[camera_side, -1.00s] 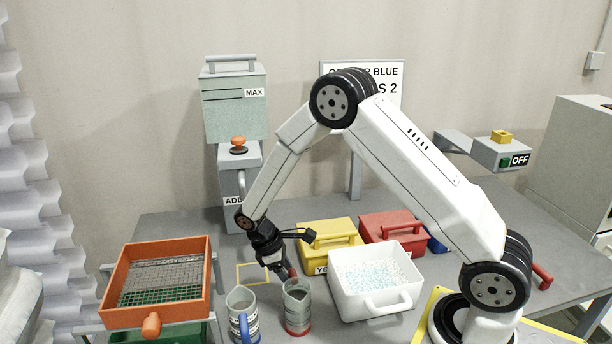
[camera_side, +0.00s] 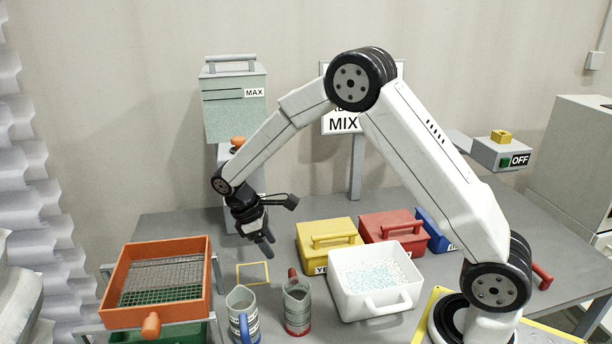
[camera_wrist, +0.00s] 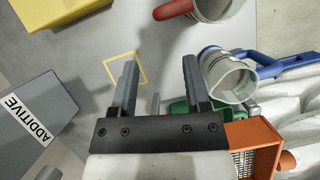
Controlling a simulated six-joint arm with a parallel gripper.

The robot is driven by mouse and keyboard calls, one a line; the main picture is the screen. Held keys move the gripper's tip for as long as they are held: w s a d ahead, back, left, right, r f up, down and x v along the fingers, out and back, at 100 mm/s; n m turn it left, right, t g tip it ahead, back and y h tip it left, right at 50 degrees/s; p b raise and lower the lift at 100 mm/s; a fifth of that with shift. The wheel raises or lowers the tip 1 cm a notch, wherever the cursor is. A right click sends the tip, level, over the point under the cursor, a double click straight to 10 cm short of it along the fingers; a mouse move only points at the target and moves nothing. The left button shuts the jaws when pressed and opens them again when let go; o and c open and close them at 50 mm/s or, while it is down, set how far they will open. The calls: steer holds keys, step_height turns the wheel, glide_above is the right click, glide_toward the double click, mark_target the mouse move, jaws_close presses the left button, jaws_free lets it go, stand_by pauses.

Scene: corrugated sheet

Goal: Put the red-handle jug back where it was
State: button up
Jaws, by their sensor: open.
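The red-handle jug (camera_side: 297,307) stands upright on the table, left of the white tub, its red handle pointing toward the back. In the wrist view its red handle (camera_wrist: 173,9) shows at the top, with the jug cut off by the frame edge. The blue-handle jug (camera_side: 241,315) stands to its left; it also shows in the wrist view (camera_wrist: 229,75). A yellow square outline (camera_side: 253,273) is marked on the table behind the jugs and is empty. My gripper (camera_side: 267,246) is open and empty, above the table behind the outline, apart from both jugs.
An orange sieve box (camera_side: 115,287) stands at the left. A white tub (camera_side: 343,297) with pale granules is right of the jugs. Yellow (camera_side: 312,235), red (camera_side: 413,224) and blue (camera_side: 432,231) boxes stand behind it. The grey additive dispenser (camera_wrist: 37,116) is behind my gripper.

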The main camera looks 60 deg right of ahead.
steer(key=shift+s, duration=0.1)
stand_by(0.3)
steer(key=s+a+r+m+t+y, duration=0.2)
steer(key=s+m+t, duration=0.4)
steer(key=s, duration=0.8)
steer(key=shift+s+r+m+y, duration=0.3)
steer(key=shift+r+m, duration=0.1)
steer(key=shift+r, duration=0.1)
steer(key=shift+w, duration=0.1)
stand_by(0.5)
